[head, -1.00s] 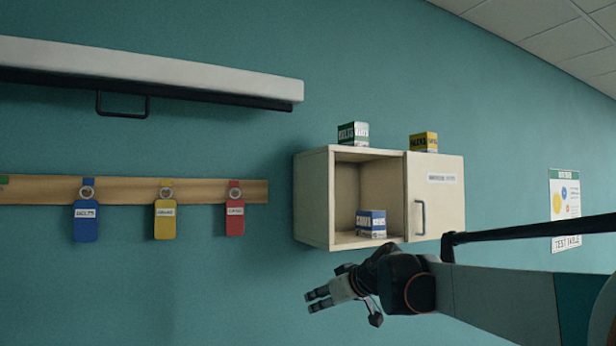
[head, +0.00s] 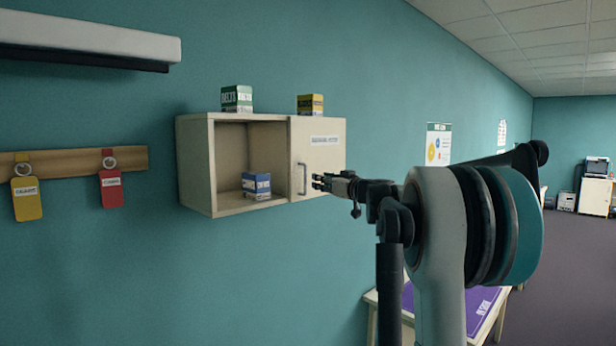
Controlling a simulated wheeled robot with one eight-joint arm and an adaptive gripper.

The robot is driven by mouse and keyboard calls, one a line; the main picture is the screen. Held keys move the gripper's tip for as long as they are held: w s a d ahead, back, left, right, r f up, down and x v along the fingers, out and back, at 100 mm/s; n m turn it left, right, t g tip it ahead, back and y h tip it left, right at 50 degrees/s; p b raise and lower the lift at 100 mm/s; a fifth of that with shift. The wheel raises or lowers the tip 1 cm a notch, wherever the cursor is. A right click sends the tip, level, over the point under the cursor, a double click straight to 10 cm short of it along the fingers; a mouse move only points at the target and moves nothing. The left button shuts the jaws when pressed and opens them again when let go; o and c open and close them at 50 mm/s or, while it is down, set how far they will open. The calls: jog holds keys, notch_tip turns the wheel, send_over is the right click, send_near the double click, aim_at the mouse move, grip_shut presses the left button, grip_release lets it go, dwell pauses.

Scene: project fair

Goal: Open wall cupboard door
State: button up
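The cream wall cupboard (head: 196,165) hangs on the teal wall, left of the picture's middle. Its left half is an open compartment holding a blue and white box (head: 256,185). Its right half is covered by a door (head: 322,160), which looks shut, with a label near the top. The grey bar handle (head: 301,178) stands upright near the door's left edge. My gripper (head: 316,182) points left in front of the door, just right of the handle. Its fingers look apart and empty. Whether they touch the handle I cannot tell.
A green box (head: 237,98) and a yellow box (head: 311,104) stand on the cupboard. Tags hang from a wooden rail (head: 80,160) at left, below a white wall unit (head: 90,42). A table with a purple top (head: 480,310) stands at lower right. Floor is clear beyond it.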

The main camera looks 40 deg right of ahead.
jog(key=p, duration=0.2)
send_near(308, 177)
jog(key=w+a, duration=0.2)
jog(key=w, duration=0.1)
jog(key=w+a+r, duration=0.1)
jog(key=shift+w+a, duration=0.15)
jog(key=shift+w, duration=0.2)
jog(key=shift+b, duration=0.3)
grip_shut()
